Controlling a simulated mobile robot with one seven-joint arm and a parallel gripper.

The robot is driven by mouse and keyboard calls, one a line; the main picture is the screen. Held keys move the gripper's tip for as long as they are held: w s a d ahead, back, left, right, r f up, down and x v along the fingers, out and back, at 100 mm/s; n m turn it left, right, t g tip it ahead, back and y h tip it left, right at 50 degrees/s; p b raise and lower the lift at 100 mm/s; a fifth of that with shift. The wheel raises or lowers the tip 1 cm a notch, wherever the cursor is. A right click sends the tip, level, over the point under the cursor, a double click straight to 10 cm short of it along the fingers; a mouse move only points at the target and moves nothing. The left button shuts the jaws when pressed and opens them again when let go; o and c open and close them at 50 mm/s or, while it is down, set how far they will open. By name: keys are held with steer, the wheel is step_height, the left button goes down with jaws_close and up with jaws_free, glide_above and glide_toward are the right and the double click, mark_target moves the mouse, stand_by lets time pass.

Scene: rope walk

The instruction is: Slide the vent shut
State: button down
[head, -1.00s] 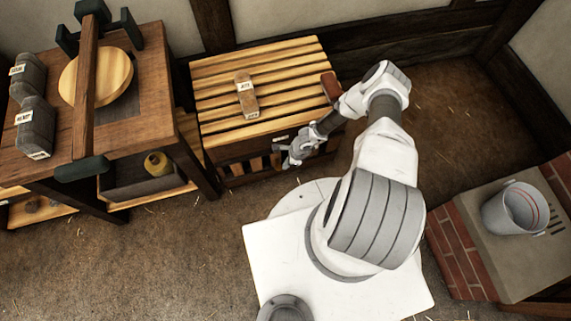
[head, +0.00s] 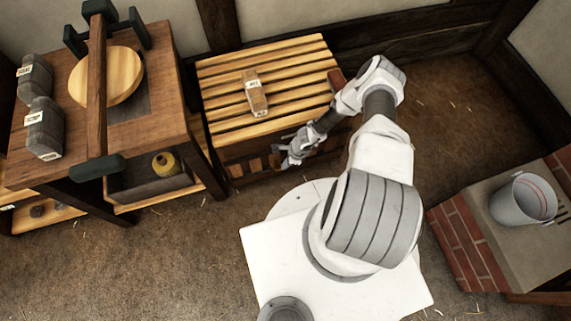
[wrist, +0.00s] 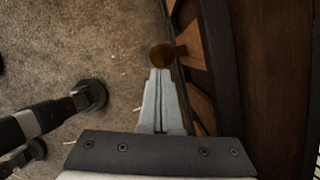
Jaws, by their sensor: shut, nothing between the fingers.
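The vent (head: 252,166) is a row of slots low in the front face of the slatted wooden chest (head: 215,150). Light wooden bars and dark gaps show there, partly hidden by my gripper (head: 286,160). In the wrist view, a round brown knob (wrist: 162,55) stands out from the vent front (wrist: 194,45) on a short stem. My gripper (wrist: 160,72) is shut and empty. Its fingertips are right at the knob, touching or nearly so; I cannot tell which. How far the slots are covered is unclear.
A labelled wooden block (head: 254,93) lies on the chest top. A workbench (head: 160,120) with a round wooden disc (head: 106,78) stands at left. A metal bucket (head: 522,198) sits on a brick-sided block at right.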

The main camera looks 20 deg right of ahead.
steer(key=s+d+r+p, duration=0.2)
steer(key=d+r+p, duration=0.2)
steer(key=r, duration=0.6)
steer(key=d, duration=0.2)
steer(key=shift+s+d, duration=0.25)
steer(key=shift+d, duration=0.1)
